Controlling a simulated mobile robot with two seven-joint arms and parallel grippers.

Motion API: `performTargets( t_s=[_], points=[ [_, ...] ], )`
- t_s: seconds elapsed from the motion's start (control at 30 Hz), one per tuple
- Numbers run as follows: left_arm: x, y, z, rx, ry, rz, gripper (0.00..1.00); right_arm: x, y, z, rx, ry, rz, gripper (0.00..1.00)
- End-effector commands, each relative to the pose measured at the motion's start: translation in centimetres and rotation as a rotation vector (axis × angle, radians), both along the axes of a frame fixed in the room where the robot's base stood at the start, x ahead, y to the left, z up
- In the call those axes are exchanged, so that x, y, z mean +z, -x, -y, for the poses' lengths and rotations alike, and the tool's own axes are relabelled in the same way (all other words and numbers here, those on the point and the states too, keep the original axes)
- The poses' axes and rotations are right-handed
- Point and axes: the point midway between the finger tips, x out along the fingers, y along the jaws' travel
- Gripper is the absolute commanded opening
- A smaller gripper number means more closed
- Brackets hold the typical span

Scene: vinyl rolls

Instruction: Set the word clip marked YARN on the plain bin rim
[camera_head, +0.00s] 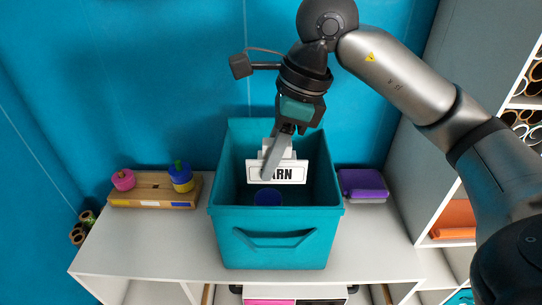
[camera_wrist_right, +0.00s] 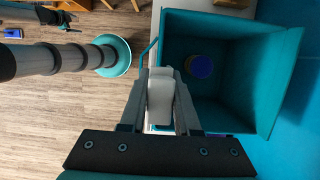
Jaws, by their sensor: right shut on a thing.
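The word clip (camera_head: 293,172) is white with a framed black word. I read "ARN"; a finger covers its left end. My right gripper (camera_head: 276,152) is shut on the clip's upper part. The white clip body also shows between the fingers in the right wrist view (camera_wrist_right: 160,98). The plain bin (camera_head: 268,252) is teal, open-topped, with a front handle. In the head view the clip appears over the bin's opening, with dark interior between it and the front rim. I see no contact with the rim.
A blue-topped round thing (camera_head: 268,197) lies inside the bin. Left of the bin, a wooden holder (camera_head: 152,188) carries a pink roll (camera_head: 123,180) and a yellow-and-blue roll (camera_head: 181,177). A purple block (camera_head: 362,184) is to the right. The white counter (camera_head: 375,245) is otherwise clear; shelving stands far right.

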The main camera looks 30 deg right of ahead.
Motion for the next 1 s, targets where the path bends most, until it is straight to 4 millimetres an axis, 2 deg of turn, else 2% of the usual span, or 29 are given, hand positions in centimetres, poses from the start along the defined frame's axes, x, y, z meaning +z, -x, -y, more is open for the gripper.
performTargets(
  t_s=[0.3, 0.5, 1.0],
  points=[
    [-3.4, -0.1, 0.1, -0.001, 0.001, 0.001, 0.91, -3.4, 0.0, 0.0, 0.001, 0.001, 0.001, 0.0],
    [-5.0, -0.1, 0.2, -0.001, 0.002, 0.002, 0.91, -5.0, 0.0, 0.0, 0.001, 0.001, 0.001, 0.0],
    [-5.3, -0.1, 0.2, 0.0, 0.002, 0.002, 0.91, -5.3, 0.0, 0.0, 0.001, 0.001, 0.001, 0.0]
  ],
)
